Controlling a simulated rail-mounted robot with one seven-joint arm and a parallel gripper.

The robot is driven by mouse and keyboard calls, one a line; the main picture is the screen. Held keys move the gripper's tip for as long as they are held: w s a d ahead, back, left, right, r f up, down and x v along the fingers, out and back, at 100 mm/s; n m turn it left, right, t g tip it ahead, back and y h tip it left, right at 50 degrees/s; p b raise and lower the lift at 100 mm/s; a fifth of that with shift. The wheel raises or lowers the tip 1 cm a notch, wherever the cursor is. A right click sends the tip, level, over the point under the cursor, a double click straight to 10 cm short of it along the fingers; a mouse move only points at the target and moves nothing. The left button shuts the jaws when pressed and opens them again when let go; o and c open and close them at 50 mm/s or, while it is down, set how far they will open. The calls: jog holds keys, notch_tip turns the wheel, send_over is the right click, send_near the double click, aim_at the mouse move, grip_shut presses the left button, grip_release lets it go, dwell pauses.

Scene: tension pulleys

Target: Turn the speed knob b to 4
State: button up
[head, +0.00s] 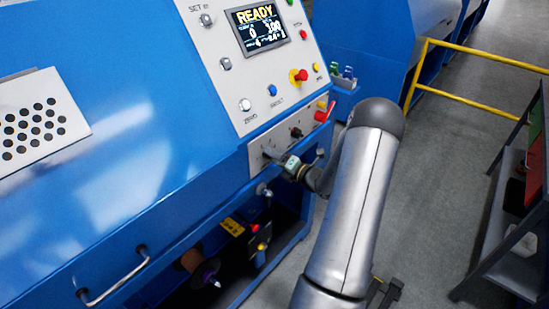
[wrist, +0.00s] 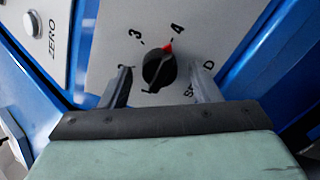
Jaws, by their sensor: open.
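In the wrist view a round black knob (wrist: 158,70) with a red pointer tip sits on a light panel, with the numbers 3 and 4 printed above it. The red tip points toward the 4. A partly hidden label is at its right. My gripper (wrist: 160,72) is open, with one finger on each side of the knob. Whether either finger touches it I cannot tell. In the head view my gripper (head: 269,154) is at the small lower panel (head: 257,160) of the blue machine and hides the knob there.
Another black knob (head: 296,133) and a red handle (head: 322,116) are close to the right of my gripper. Above are a READY screen (head: 262,30), a red emergency button (head: 299,75) and a blue button (head: 272,90). A yellow rail (head: 470,112) and a dark shelf (head: 500,225) stand at the right.

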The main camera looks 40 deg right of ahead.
jog(key=s+d+b, duration=0.3)
jog(key=s, duration=1.4)
jog(key=shift+d, duration=0.15)
jog(key=w+a+r+n+g+y, duration=0.15)
jog(key=a+n+g+y, duration=0.4)
jog(key=a+n, duration=0.7)
jog(key=a+r+n+g+y, duration=0.25)
jog(key=a+n+g, duration=0.6)
jog(key=a, duration=0.75)
jog(key=s+a+r+n+g+h, duration=0.1)
jog(key=s+a+n+h, duration=0.3)
jog(key=n, duration=0.8)
jog(key=s+a+r+n+g+h, duration=0.2)
jog(key=s+n+h, duration=0.5)
jog(key=n, duration=0.6)
jog(key=shift+s+a, duration=0.35)
jog(key=shift+a, duration=0.55)
